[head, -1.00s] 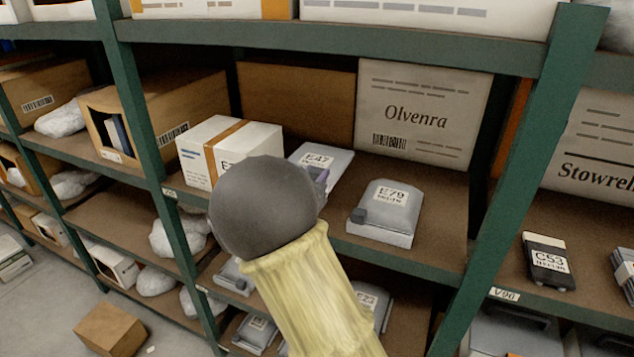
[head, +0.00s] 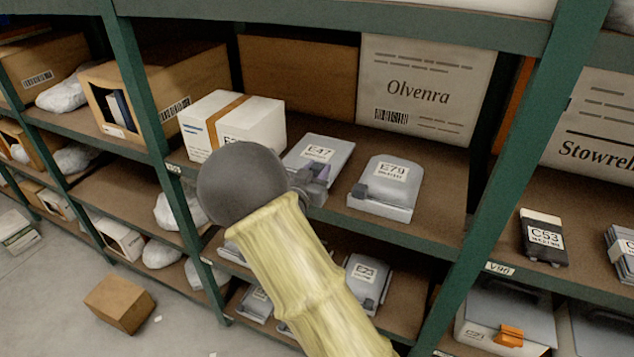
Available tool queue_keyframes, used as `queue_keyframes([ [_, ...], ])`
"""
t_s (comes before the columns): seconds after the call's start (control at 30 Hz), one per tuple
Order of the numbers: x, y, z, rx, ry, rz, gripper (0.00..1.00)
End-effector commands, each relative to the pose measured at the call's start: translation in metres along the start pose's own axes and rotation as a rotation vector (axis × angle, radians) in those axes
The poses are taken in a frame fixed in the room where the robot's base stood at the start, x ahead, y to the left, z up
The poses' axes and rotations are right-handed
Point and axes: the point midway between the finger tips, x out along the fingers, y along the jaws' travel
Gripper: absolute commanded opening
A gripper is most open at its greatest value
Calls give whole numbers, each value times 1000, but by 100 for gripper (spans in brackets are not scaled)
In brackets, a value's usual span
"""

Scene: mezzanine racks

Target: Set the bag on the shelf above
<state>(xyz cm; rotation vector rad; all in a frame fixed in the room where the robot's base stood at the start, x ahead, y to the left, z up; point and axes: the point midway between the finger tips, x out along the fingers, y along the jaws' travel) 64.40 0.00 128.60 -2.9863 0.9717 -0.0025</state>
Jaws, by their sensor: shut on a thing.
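The grey bag labelled E47 (head: 330,147) is at the middle shelf (head: 440,195), between a white box and a similar grey bag labelled E79 (head: 385,190). My gripper (head: 316,181), small and purple-grey, is shut on its near edge. My arm's dark round joint hides part of the near left side, and the fingertips are hard to make out. I cannot tell whether the bag's underside touches the shelf.
A white box with brown tape (head: 255,125) stands close left of the bag. The large Olvenra box (head: 425,85) is behind. A green upright (head: 500,150) bounds the bay at right. More grey bags (head: 362,290) lie on the shelf below.

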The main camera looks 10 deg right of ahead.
Motion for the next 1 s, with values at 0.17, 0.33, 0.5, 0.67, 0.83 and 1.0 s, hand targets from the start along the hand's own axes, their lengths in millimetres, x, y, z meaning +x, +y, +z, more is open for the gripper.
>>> queue_keyframes([
  [0.17,0,0,15,-5,-2,0,0],
  [0.33,0,1,35,-4,0,1,0],
  [0.5,0,1,41,0,1,1,0],
  [0.67,0,0,41,1,1,0,0],
  [0.83,0,0,42,0,-1,0,48],
  [1.0,0,0,42,-1,-1,0,52],
])
